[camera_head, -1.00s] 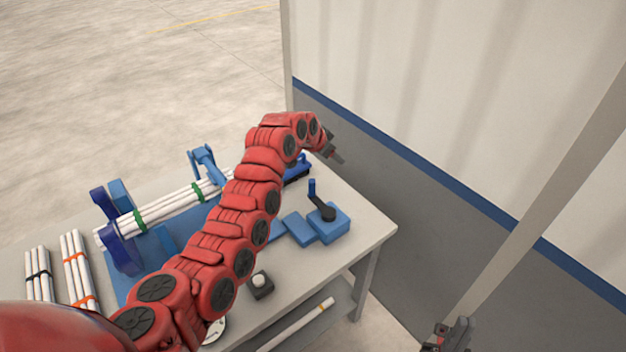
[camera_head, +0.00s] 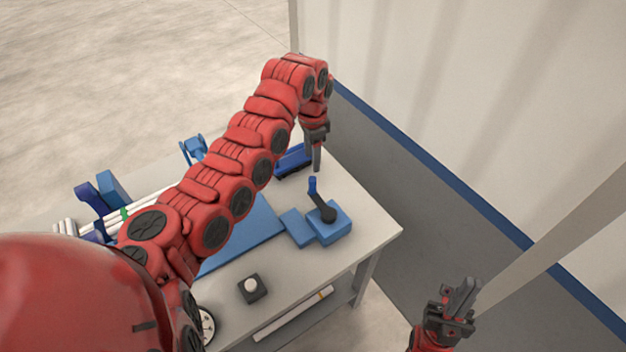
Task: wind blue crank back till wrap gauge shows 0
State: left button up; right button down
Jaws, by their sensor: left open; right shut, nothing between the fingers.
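The blue crank (camera_head: 313,187) has an upright blue handle on a black arm, set on a blue block (camera_head: 335,228) near the table's right end. My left gripper (camera_head: 316,168) points down just above the handle, open, with nothing held; I cannot tell whether its fingertips touch the handle. A round white dial (camera_head: 206,323), perhaps the wrap gauge, shows at the table's front edge, partly hidden by my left arm; its reading is not legible. My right gripper (camera_head: 466,297) is shut and empty, off the table at lower right.
A dark box with a white button (camera_head: 251,286) sits at the table's front. White pipes (camera_head: 150,205) lie in blue holders at left, partly behind my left arm. A dark blue tray (camera_head: 293,160) lies behind the crank. A wall stands beyond the table's right side.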

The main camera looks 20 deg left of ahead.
aim_at(312, 179)
pick_arm(q)
notch_tip(312, 179, down, 12)
jog(key=p, duration=0.3)
jog(key=shift+w+r, duration=0.15)
jog(key=shift+r, duration=0.1)
jog(key=shift+f, duration=0.3)
grip_shut()
jog(key=shift+r, duration=0.1)
dwell(0.7)
